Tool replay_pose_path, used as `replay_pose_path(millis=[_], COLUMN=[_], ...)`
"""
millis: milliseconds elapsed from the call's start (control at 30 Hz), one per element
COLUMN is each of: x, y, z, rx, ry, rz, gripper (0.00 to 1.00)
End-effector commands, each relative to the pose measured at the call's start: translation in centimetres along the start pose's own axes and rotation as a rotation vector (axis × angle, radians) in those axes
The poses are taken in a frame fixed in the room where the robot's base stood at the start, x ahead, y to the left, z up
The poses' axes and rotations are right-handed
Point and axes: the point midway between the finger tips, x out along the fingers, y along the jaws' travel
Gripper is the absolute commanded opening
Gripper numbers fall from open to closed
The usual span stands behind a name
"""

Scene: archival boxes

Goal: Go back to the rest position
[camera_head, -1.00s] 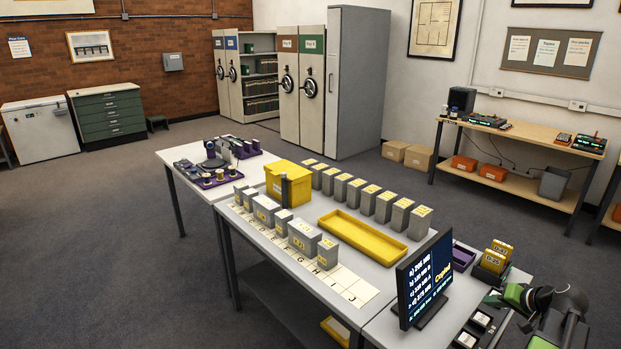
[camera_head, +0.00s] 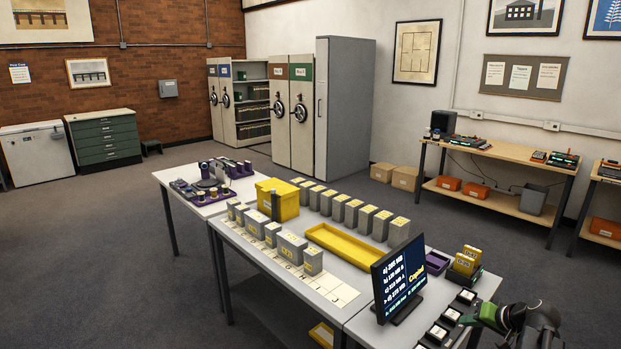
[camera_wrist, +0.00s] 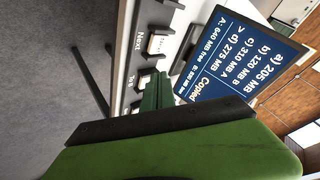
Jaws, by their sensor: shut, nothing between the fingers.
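My gripper (camera_head: 484,314) shows at the lower right of the head view, green with dark arm parts beside it. It is over or near the right end of the table, by the row of small black devices (camera_head: 449,316). In the wrist view its narrow green fingers (camera_wrist: 157,93) are together and hold nothing. The monitor (camera_wrist: 245,62) is tilted in that view, beyond and to the right of the fingers. The monitor (camera_head: 398,286) stands left of my gripper in the head view.
The table carries a yellow tray (camera_head: 351,254), a yellow box (camera_head: 284,201), several grey boxes (camera_head: 381,225) and a lettered strip (camera_head: 335,291). A purple tray (camera_head: 437,263) and yellow-labelled cartridges (camera_head: 466,261) sit behind the monitor. The carpet left of the table is clear.

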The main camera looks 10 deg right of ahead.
Motion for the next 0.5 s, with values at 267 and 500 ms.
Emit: replay_pose_path(millis=[267, 500], x=[4.9, 10.6], y=[-8.8, -21.3], z=[1.3, 7.2], rx=[-0.105, -0.298], ry=[-0.077, -0.236], rz=[-0.072, -0.128], gripper=[0.00, 0.00])
